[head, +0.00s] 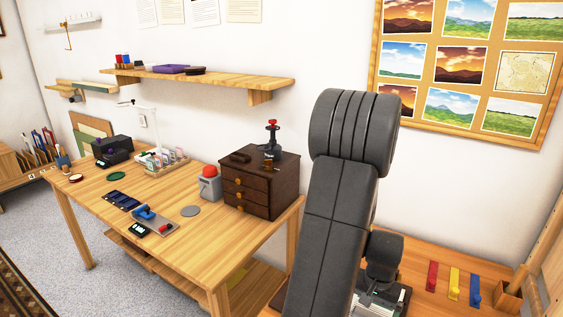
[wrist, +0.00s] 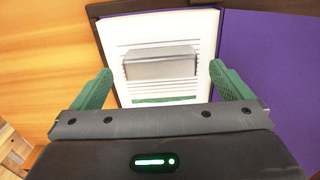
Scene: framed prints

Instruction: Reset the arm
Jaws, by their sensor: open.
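My arm rises in the front right of the head view, with its end folded down toward the lower right. My gripper (wrist: 160,88) shows in the wrist view with two green fingers spread wide apart. Nothing is between the fingertips. Beyond them a white printed page (wrist: 132,27) lies in an open purple folder (wrist: 262,60) on a wooden surface.
A wooden workbench (head: 215,245) stands at the left, with a dark drawer box (head: 262,183) on it. A wall shelf (head: 225,79) hangs above. Red, yellow and blue strips (head: 453,283) lie on the right-hand wooden surface. A pinboard with landscape prints (head: 460,65) hangs behind.

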